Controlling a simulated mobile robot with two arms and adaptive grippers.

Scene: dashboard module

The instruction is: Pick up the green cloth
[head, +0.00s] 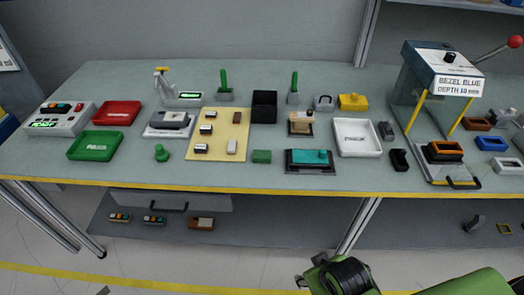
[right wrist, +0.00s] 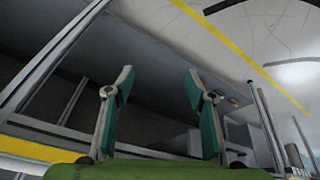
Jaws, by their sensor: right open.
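A small green folded block that looks like the green cloth (head: 262,156) lies flat on the workbench (head: 215,174) in the head view, near the middle front, right of the yellow board. My right gripper (head: 307,272) is low in front of the bench, below its front edge and apart from the cloth. In the right wrist view my right gripper (right wrist: 158,82) has its two teal fingers spread with nothing between them. The cloth does not show in that view. A small grey tip at the bottom left of the head view may be my left gripper (head: 103,291); its fingers cannot be made out.
The teal-topped device (head: 310,160) is right of the cloth and the black bin (head: 264,106) behind it. The yellow board (head: 218,133) with small blocks is to its left. The bench's yellow front edge (head: 260,190) and a lower shelf (head: 270,230) lie near my right gripper.

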